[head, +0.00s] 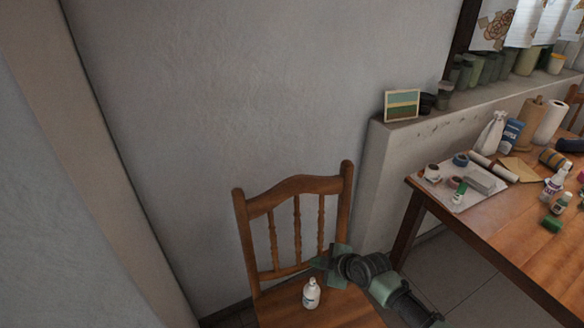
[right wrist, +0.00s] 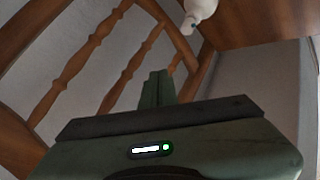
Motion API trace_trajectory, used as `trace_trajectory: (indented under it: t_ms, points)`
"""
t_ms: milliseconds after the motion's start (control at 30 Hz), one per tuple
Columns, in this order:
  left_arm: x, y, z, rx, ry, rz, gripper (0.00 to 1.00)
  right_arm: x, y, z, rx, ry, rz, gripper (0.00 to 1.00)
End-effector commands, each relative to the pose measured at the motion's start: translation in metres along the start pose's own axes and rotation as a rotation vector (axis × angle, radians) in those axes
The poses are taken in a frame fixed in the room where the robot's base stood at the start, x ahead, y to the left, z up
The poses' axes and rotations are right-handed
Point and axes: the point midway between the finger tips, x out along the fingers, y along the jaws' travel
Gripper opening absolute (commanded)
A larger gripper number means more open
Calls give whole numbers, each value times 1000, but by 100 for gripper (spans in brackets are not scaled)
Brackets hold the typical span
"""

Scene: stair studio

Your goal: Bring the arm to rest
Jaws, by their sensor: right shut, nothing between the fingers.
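My right arm reaches in over a wooden chair (head: 295,195) from the lower right in the head view. Its right gripper (head: 320,263) is in front of the chair's backrest, above the seat. In the right wrist view the two fingers of the right gripper (right wrist: 157,86) are together with nothing between them. A small white bottle (head: 311,294) stands upright on the chair seat, just below the gripper in the head picture and apart from it. The bottle (right wrist: 200,10) also shows at the top of the right wrist view, partly cut off. My left gripper is not in view.
The chair backrest slats (right wrist: 85,62) are close to the gripper. A ledge (head: 440,122) carries a small picture (head: 401,105) and jars. The wall (head: 200,120) behind the chair is bare.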

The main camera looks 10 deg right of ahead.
Motion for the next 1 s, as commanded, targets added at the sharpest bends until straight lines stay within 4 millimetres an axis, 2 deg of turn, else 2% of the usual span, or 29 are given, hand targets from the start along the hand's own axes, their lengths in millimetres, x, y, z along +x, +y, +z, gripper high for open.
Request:
trace_trajectory:
  t_ms: [67, 133, 267, 367, 400, 500, 700, 1000]
  points:
    - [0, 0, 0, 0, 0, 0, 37, 0, -3, -1, 4, 1, -4, 0]
    - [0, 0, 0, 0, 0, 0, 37, -3, -14, -6, 23, 3, -19, 0]
    - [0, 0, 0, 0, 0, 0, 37, -21, -60, -23, 127, -4, -82, 0]
    - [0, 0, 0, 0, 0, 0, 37, -52, -104, -34, 269, -48, -133, 0]
    - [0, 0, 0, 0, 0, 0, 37, -68, -118, -35, 334, -77, -144, 0]
    - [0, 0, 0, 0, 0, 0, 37, -110, -146, -30, 498, -164, -149, 0]
    - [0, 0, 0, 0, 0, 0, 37, -176, -173, -11, 742, -319, -105, 0]
    - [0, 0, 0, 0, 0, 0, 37, -252, -194, 13, 993, -492, -11, 0]
